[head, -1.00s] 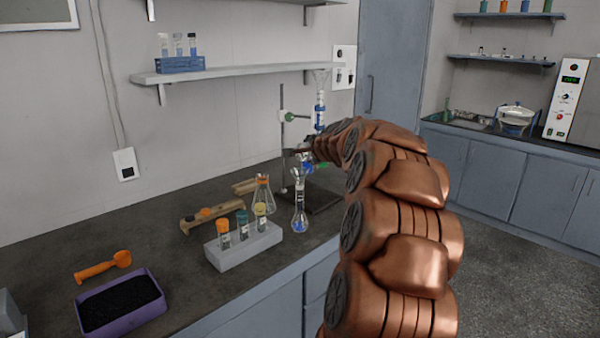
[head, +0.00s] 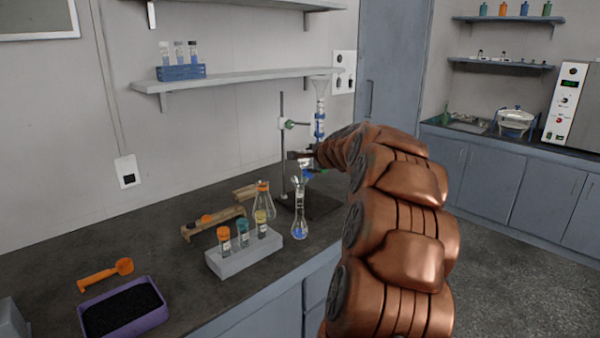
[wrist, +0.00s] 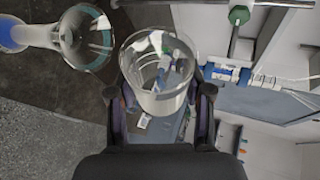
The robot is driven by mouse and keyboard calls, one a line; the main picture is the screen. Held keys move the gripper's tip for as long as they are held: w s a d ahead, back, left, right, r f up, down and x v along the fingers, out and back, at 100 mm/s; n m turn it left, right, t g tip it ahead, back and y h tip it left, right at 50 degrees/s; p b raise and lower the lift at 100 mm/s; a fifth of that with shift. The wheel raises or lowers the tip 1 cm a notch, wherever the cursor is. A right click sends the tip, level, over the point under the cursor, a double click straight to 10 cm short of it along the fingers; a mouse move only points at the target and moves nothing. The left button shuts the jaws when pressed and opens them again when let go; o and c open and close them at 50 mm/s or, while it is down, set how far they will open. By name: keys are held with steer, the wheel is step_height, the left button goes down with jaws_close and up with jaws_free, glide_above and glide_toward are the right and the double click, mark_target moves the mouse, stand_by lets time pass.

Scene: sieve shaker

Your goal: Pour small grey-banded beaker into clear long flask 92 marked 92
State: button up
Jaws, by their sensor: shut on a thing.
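The small clear beaker (wrist: 158,75) is between my gripper's fingers in the wrist view, its round mouth facing that camera. My gripper (wrist: 158,97) is shut on it. Its grey band and contents cannot be made out. The clear long flask (head: 300,222) stands upright on the bench in the head view, with blue liquid in its bulb. Its marking is too small to read. In the wrist view, a clear flared glass mouth with blue at its far end (wrist: 84,38) lies left of the beaker, apart from it. My gripper (head: 299,157) shows small above the flask in the head view.
A stand with a clamped burette (head: 320,120) is behind my gripper. A grey rack of capped vials (head: 240,258), a conical flask (head: 263,203) and a wooden rack (head: 214,220) are left of the flask. A black-filled purple tray (head: 150,318) and orange scoop (head: 105,274) are farther left.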

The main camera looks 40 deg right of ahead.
steer(key=r+p, duration=0.1)
steer(key=p, duration=0.1)
steer(key=shift+d+r+m+y+p, duration=0.1)
steer(key=shift+r+m+y+p, duration=0.2)
steer(key=shift+m+y, duration=0.1)
steer(key=shift+f+p, duration=0.2)
steer(key=shift+p, duration=0.45)
steer(key=shift+f+m+y, duration=0.3)
steer(key=shift+f, duration=0.2)
steer(key=shift+p, duration=0.45)
steer(key=r+m+y+p, duration=0.1)
steer(key=p, duration=0.3)
steer(key=shift+d+p, duration=0.1)
steer(key=shift+p, duration=0.25)
steer(key=shift+y+p, duration=0.3)
steer(key=shift+p, duration=0.1)
